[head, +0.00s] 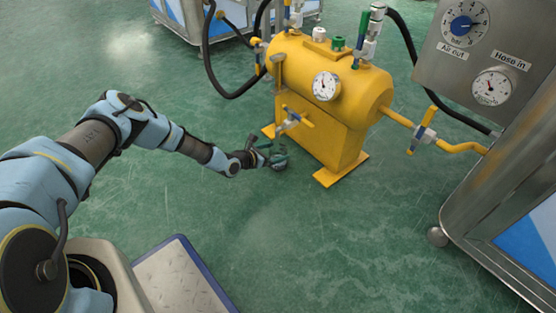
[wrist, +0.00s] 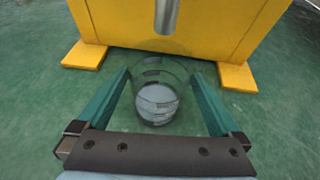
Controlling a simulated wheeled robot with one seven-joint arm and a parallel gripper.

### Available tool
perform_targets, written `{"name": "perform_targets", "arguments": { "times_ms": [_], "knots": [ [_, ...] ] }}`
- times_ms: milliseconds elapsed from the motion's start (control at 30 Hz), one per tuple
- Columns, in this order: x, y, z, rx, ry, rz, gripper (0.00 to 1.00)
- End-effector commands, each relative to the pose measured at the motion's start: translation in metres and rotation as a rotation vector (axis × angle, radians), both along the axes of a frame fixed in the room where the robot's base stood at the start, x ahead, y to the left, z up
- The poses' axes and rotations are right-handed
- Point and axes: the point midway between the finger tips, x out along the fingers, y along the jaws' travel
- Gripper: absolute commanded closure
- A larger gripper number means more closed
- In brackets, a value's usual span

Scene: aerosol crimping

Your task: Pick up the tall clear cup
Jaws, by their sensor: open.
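The tall clear cup (wrist: 158,100) stands between my gripper's two green fingers in the wrist view, in front of the yellow tank. Its wall is see-through, with a pale grey round patch low inside. My gripper (wrist: 162,76) is open, with one finger on each side of the cup. I cannot tell whether either finger touches it. In the head view my gripper (head: 273,156) is low by the tank's front left foot, and the cup is too small and covered there to make out clearly.
The yellow tank (head: 345,140) stands on flat feet just beyond my gripper, with a gauge and valves. A grey metal pipe (wrist: 167,14) hangs above the cup's far side. A steel cabinet (head: 490,170) stands at the right. Green floor in front is clear.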

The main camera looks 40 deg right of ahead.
Motion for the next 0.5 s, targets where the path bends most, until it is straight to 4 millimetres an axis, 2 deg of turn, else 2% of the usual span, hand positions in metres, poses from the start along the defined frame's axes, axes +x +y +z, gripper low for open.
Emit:
{"name": "perform_targets", "arguments": {
  "times_ms": [300,500],
  "knots": [
    [0.001,-0.024,-0.026,-0.001,-0.001,-0.002,0.00],
    [0.001,-0.043,-0.029,-0.001,-0.001,-0.001,0.00]
  ]
}}
